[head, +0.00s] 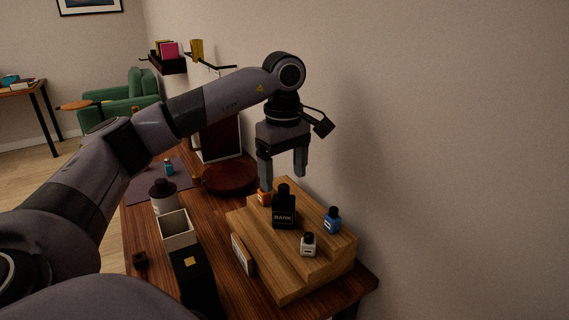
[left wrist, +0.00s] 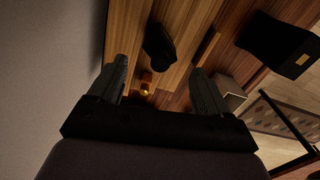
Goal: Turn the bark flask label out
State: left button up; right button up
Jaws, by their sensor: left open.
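The bark flask (head: 284,212) is a black bottle with a black cap, standing upright on the stepped wooden stand (head: 275,280). Its BARK label faces my head camera. My left gripper (head: 284,172) is open and empty, fingers pointing down, above the stand and near the flask's cap. In the left wrist view the flask (left wrist: 160,46) shows as a dark shape beyond the open fingers (left wrist: 158,68); its label cannot be read there. My right gripper is not in view.
An orange bottle (head: 264,197), a blue bottle (head: 332,220) and a white bottle (head: 308,244) share the stand. A small sign (head: 242,254) leans at its left side. An open pale box (head: 178,229) and a round wooden tray (head: 229,179) are nearby. The wall is close on the right.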

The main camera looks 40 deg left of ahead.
aim_at(284, 198)
pick_arm(q)
jog(key=shift+f, duration=3.5)
jog(key=shift+c, duration=0.3)
jog(key=c, duration=1)
jog(key=m+p, duration=0.1)
jog(key=m, duration=0.9)
jog(key=shift+r+m, duration=0.1)
jog(key=shift+m, duration=0.2)
